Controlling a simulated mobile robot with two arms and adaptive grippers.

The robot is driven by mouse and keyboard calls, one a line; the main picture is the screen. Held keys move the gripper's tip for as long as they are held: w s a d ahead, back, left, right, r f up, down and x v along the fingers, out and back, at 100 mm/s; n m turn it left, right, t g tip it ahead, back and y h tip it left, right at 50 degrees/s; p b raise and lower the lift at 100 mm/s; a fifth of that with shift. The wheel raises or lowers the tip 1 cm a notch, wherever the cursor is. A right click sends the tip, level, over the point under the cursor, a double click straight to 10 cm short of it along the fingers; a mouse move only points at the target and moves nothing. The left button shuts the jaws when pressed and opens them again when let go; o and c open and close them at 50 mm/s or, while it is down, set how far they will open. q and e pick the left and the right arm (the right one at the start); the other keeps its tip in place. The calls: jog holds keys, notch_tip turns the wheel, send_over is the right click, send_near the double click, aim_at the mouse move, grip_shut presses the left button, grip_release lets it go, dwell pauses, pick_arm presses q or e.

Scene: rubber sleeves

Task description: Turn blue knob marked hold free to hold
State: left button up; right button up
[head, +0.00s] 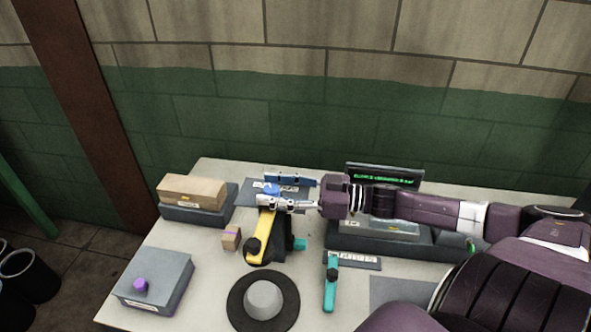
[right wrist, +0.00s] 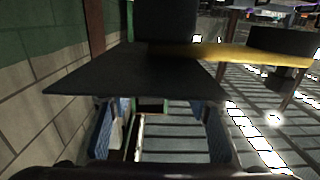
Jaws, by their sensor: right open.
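A small blue knob (head: 271,187) shows in the head view toward the back of the table, beside a grey plate (head: 254,185) with a white label too small to read. My right gripper (head: 268,191) reaches in from the right with its fingers open. Its fingertips appear on either side of the blue knob; I cannot tell whether they touch it. In the right wrist view the two blue finger pads (right wrist: 160,130) stand apart, with a black plate in front of them; I cannot make out the knob there. My left gripper is out of view.
A yellow lever (head: 259,235) lies just in front of my right gripper. A wooden block (head: 193,191) lies at the left.

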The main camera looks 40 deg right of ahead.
jog(key=v, duration=1.1)
jog(key=shift+s+d, duration=0.2)
jog(key=shift+d, duration=0.05)
dwell(0.4)
